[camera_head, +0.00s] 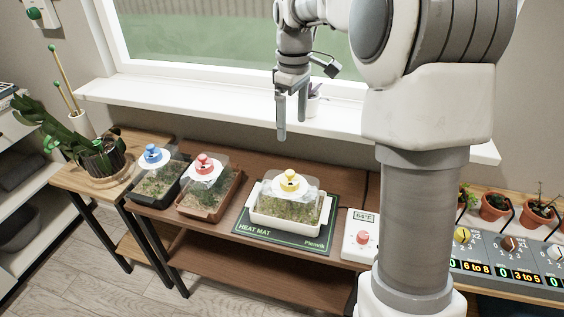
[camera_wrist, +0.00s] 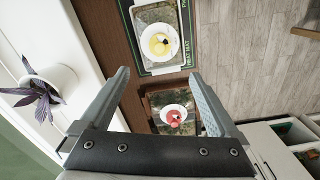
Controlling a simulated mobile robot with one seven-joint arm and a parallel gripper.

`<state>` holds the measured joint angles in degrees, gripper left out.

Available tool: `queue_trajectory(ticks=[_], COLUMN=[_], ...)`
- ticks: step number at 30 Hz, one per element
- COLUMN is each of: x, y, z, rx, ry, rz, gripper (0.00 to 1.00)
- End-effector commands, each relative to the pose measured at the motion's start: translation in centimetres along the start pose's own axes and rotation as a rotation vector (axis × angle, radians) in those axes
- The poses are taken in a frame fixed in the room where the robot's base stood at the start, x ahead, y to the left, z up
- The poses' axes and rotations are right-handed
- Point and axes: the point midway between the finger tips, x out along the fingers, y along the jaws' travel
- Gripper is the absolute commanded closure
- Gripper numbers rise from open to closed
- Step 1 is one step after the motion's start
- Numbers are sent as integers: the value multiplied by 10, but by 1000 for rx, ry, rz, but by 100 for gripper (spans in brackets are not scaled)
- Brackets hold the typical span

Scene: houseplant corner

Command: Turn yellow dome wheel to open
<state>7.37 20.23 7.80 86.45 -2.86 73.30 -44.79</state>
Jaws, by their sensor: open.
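The yellow wheel (camera_head: 289,182) sits on a white disc on top of a clear dome over a white tray (camera_head: 290,226) of seedlings. It stands on the dark green heat mat (camera_head: 251,244) on the brown bench. In the wrist view the yellow wheel (camera_wrist: 159,43) shows at the upper middle, ahead of the fingers. My gripper (camera_head: 291,116) hangs above and behind the bench, pointing down, well apart from the wheel. In the wrist view my gripper (camera_wrist: 163,95) is open and empty, with the red wheel (camera_wrist: 173,117) seen far below between the fingers.
A blue-wheel dome (camera_head: 152,155) and a red-wheel dome (camera_head: 204,163) stand to the left on the bench. A thermostat box (camera_head: 361,238) stands right of the mat. The windowsill (camera_head: 220,108) runs behind, with a purple-leaved potted plant (camera_wrist: 45,90) on it.

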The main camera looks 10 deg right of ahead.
Motion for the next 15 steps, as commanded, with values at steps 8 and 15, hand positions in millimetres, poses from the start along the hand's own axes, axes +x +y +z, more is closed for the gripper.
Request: queue_trajectory(ticks=[8, 15], x=[33, 86], y=[1, 0], z=[0, 0], rx=[-7, -6], ry=[-5, -5], rz=[-7, -6], gripper=[4, 4])
